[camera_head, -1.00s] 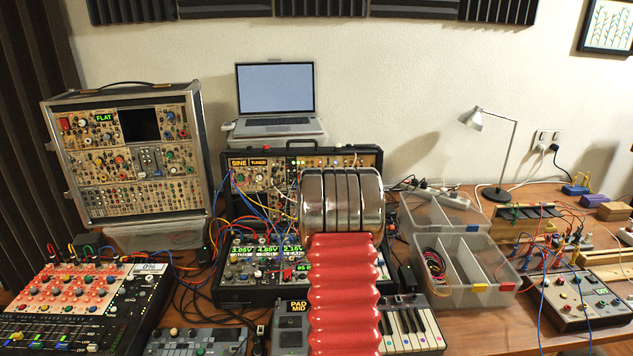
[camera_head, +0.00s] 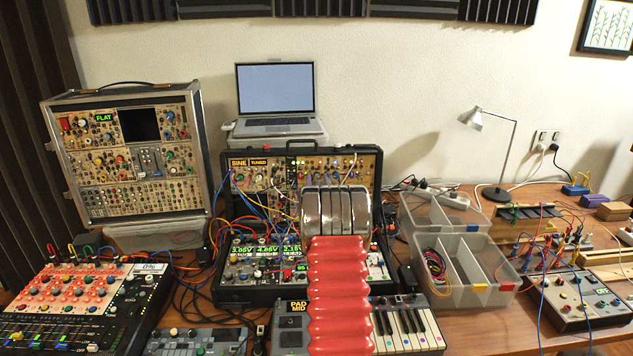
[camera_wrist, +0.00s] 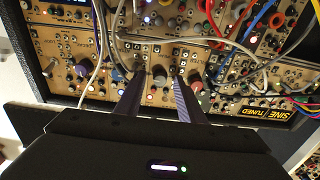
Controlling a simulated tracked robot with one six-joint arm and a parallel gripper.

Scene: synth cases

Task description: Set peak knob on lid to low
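The open lid (camera_head: 345,160) of the middle synth case carries a tan panel of small knobs and jacks. Its display (camera_head: 249,162) reads SINE and TUNED. In the wrist view the lid panel (camera_wrist: 72,65) appears upside down, with the display (camera_wrist: 268,112) at right. A small greyish knob (camera_wrist: 158,73) shows between the fingertips; contact cannot be told. In the head view my arm hides the gripper.
Colored patch cables (camera_wrist: 225,45) cross the panel near the fingers, and a pale cable (camera_wrist: 97,55) runs left of them. A laptop (camera_head: 276,90) stands behind the lid. Clear bins (camera_head: 465,270) stand right of the case, and a keyboard (camera_head: 410,325) lies in front.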

